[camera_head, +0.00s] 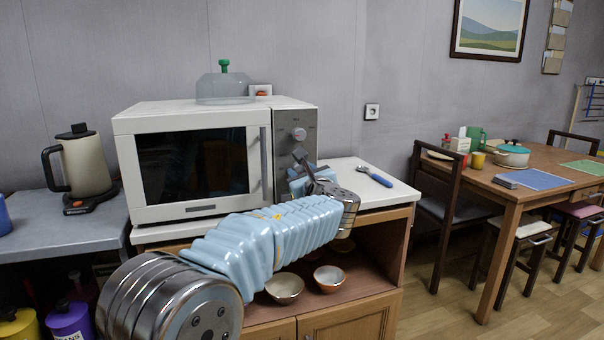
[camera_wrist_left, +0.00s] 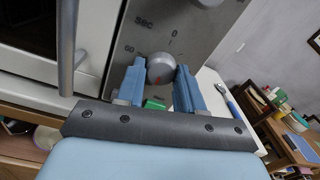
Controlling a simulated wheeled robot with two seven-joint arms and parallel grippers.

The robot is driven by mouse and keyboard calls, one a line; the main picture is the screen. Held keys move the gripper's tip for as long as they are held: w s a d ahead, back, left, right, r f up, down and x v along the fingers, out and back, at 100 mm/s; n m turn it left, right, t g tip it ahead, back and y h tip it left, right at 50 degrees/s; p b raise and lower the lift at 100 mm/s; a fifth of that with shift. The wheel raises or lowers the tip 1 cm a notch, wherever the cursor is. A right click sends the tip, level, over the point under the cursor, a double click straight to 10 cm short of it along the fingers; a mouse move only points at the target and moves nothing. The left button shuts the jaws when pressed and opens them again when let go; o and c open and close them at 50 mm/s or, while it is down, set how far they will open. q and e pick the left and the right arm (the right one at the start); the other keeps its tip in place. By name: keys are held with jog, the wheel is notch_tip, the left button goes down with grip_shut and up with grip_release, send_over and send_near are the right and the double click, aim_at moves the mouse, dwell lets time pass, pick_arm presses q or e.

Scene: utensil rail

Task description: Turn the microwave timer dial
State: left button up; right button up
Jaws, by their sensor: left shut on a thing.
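The white microwave (camera_head: 190,118) stands on the counter with its door shut and a grey control panel at its right side. In the left wrist view, the round grey timer dial (camera_wrist_left: 160,69) has a red mark low on its face; "0" and "60" are printed around it. My left gripper (camera_wrist_left: 160,80) has its blue fingers on either side of the dial, shut on it. In the head view my left gripper (camera_head: 302,176) is at the lower part of the panel and hides most of this dial. An upper knob (camera_head: 299,134) is clear above it. My right gripper is not in view.
The door handle (camera_wrist_left: 68,45) stands out just left of the gripper in the wrist view. A blue-handled spoon (camera_head: 375,175) lies on the white counter to the right. A clear cover (camera_head: 225,87) sits on the microwave. Bowls (camera_head: 284,288) stand on the shelf below my arm.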

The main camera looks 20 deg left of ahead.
pick_arm(q)
jog(key=shift+d+f, duration=0.1)
jog(key=shift+f, duration=0.1)
jog(key=o, duration=1)
jog(key=shift+r, duration=0.1)
jog(key=shift+o, duration=0.2)
jog(key=shift+s, duration=0.1)
jog(key=b+v, duration=0.2)
jog(key=v, duration=1.1)
jog(key=shift+s+b, duration=0.3)
jog(key=shift+b, duration=0.05)
jog(key=shift+d, duration=0.15)
